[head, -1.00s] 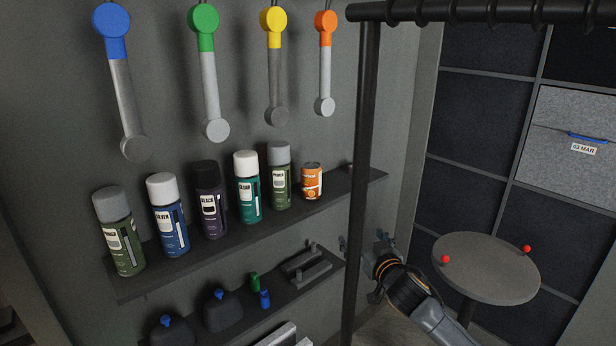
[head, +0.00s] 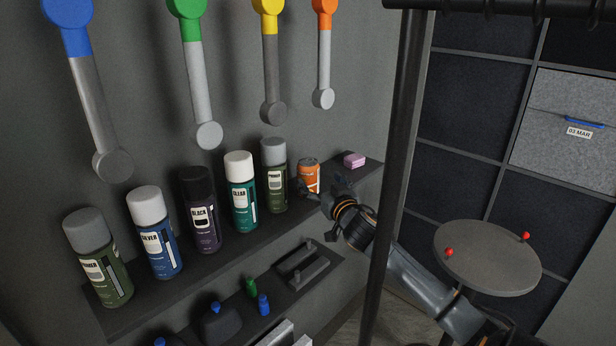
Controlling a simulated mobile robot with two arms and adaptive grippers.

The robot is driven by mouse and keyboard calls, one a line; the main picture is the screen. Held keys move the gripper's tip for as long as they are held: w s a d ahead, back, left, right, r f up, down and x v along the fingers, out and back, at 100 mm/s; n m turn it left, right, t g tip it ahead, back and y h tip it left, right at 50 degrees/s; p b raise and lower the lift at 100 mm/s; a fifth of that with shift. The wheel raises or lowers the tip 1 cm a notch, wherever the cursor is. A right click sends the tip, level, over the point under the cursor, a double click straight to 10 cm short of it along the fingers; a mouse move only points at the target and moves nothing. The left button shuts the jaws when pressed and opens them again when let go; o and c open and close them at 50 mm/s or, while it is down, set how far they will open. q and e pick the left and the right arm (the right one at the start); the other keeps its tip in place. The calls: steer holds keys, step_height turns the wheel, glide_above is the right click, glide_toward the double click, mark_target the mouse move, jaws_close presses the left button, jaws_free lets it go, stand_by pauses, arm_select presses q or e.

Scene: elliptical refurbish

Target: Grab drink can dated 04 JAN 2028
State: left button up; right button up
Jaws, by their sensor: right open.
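An orange drink can (head: 309,170) stands upright on the upper shelf, to the right of the spray cans. No date can be read on it at this size. My right gripper (head: 312,190) is at the front of the can, its fingers open near the can's lower part. The gripper covers part of the can's lower front, and I cannot tell whether the fingers touch it. My left gripper is not in the view.
Several spray cans (head: 241,190) stand left of the drink can, the nearest (head: 276,178) close beside it. A pink block (head: 354,160) lies to its right. A black upright post (head: 402,150) stands right of the shelf.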

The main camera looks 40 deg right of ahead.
mark_target(314, 174)
steer(key=shift+w+d, duration=0.25)
steer(key=shift+w, duration=0.75)
steer(key=shift+p+x, duration=0.65)
steer(key=shift+x, duration=0.25)
steer(key=p+x, duration=0.1)
steer(key=x, duration=0.2)
steer(key=shift+w+a, duration=0.1)
steer(key=shift+w+f, duration=0.1)
steer(key=shift+w, duration=0.1)
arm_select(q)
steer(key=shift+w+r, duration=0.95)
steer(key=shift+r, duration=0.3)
arm_select(e)
steer(key=c, duration=1.7)
